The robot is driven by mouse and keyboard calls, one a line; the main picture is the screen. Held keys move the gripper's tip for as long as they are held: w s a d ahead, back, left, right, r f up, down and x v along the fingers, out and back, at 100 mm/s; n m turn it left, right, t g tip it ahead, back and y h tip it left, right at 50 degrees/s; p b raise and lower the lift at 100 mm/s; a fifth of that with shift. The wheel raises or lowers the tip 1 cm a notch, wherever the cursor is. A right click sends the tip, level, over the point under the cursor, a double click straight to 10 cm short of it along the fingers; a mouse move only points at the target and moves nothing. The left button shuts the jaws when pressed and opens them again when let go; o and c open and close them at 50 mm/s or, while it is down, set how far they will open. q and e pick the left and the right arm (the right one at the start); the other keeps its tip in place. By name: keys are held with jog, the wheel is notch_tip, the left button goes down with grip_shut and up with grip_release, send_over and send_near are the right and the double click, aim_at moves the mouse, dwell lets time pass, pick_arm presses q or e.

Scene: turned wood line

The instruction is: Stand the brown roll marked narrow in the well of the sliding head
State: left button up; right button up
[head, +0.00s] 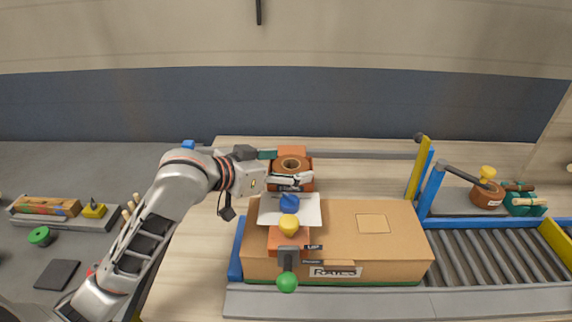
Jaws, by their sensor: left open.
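A brown roll (292,163) with a round hole in its top stands at the back of the box, beside an orange block (291,151). No mark on it can be read. My left gripper (287,169) is open, reaching in from the left, with one finger in front of the roll and the other partly hidden near its back left; contact cannot be told. The sliding head seems to be the orange part (275,239) over the box, with a white plate (306,211), blue knob and yellow knob; its well is not clearly visible. My right gripper is not in view.
A cardboard box (375,255) lies under the head, beside a roller conveyor (490,255). A blue and yellow post frame (428,185) stands right of it. Another brown piece (487,196) with a yellow top lies far right. Bare table (190,250) shows at left.

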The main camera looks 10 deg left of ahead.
pick_arm(q)
jog(key=shift+r, duration=0.2)
jog(key=v, duration=1.2)
jog(key=shift+f, duration=0.1)
